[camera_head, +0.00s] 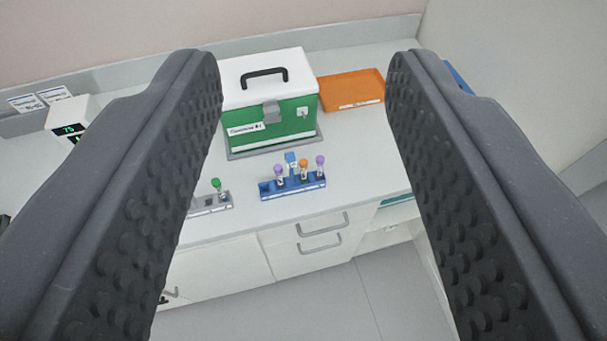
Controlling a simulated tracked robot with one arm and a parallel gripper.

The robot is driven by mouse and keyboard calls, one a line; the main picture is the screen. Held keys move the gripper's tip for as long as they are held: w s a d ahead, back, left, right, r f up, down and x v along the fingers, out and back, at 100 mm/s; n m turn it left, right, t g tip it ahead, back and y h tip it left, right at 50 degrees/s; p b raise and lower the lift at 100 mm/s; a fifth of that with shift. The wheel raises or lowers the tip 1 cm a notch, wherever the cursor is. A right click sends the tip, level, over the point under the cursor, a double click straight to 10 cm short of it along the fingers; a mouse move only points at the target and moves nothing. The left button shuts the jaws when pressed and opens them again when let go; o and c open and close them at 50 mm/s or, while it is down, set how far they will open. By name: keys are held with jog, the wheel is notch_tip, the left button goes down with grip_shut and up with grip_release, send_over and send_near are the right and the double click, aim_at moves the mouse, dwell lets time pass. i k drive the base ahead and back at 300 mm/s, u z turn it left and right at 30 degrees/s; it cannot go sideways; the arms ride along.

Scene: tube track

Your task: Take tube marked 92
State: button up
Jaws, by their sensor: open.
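My gripper (303,75) is open and empty, its two dark ribbed fingers at the left and right of the view. Between them, farther off on the counter, is a blue rack (292,188) with several capped tubes. It holds a purple-capped tube (280,173) at left, an orange-capped tube (303,170), and another purple-capped tube (320,167) at right. A green-capped tube (216,188) stands in a grey rack (211,205) partly hidden by the left finger. The tube markings are too small to read, so I cannot tell which is 92.
A green box with a white lid (275,132) stands behind the blue rack. An orange tray (352,90) lies at its right. A white device with a lit display (70,124) is at left. Drawers (312,243) are below the counter edge. Free counter lies right of the rack.

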aim_at(302, 162)
jog(key=u, duration=2.7)
jog(key=k, duration=1.05)
jog(key=z, duration=1.7)
jog(key=i, duration=0.9)
